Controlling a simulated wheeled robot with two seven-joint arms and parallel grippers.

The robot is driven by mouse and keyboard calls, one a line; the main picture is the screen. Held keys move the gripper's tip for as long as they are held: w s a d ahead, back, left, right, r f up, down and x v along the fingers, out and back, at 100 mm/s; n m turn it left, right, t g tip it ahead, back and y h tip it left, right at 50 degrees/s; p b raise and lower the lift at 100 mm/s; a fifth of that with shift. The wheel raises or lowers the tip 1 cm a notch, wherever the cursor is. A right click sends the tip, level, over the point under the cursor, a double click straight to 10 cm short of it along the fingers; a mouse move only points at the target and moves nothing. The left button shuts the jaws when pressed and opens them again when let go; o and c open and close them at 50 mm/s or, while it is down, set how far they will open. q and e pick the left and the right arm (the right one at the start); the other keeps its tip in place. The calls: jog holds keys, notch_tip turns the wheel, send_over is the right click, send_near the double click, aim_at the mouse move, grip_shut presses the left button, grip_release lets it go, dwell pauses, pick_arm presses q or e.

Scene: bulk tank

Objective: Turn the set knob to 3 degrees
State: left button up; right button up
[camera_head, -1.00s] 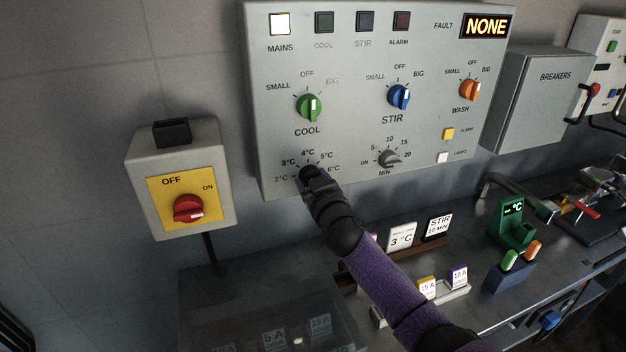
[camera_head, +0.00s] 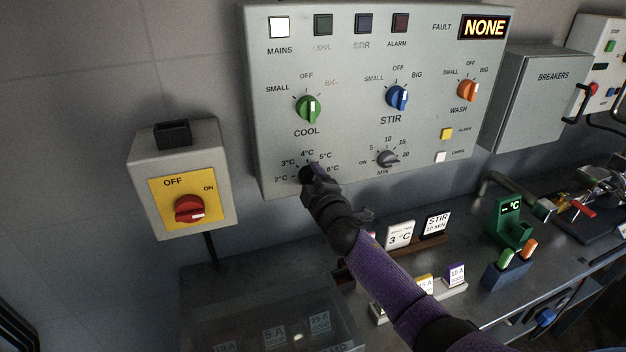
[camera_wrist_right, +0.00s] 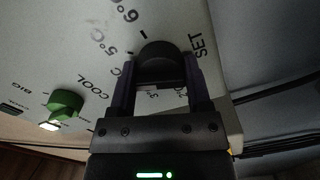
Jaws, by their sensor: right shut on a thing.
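The set knob, a dark round knob (camera_wrist_right: 158,62), sits on the control panel (camera_head: 350,130) inside a dial marked 2 to 6 °C. In the head view my right gripper (camera_head: 310,177) is at this knob and covers most of it, so I cannot tell where the pointer stands. In the right wrist view the right gripper (camera_wrist_right: 160,85) has its two fingers on either side of the knob, shut on it. A card reading 3 °C (camera_head: 399,235) stands on the bench below. My left gripper is not in view.
Near the set knob are the green cool knob (camera_head: 309,109), the blue stir knob (camera_head: 397,97) and the grey minutes knob (camera_head: 387,159). A red switch on a yellow plate (camera_head: 182,200) is at left. The bench holds card stands and a green thermometer display (camera_head: 512,222).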

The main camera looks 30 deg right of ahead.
jog(key=n, duration=0.6)
jog(key=shift+p, duration=0.3)
jog(key=n, duration=0.6)
jog(key=shift+n+p, duration=0.3)
jog(key=shift+p, duration=0.05)
jog(key=o, duration=1.3)
jog(key=shift+r, duration=0.1)
jog(key=shift+c, duration=0.2)
jog(key=p+v, duration=0.2)
jog(key=v, duration=0.8)
jog(key=shift+p, duration=0.3)
jog(key=shift+a, duration=0.1)
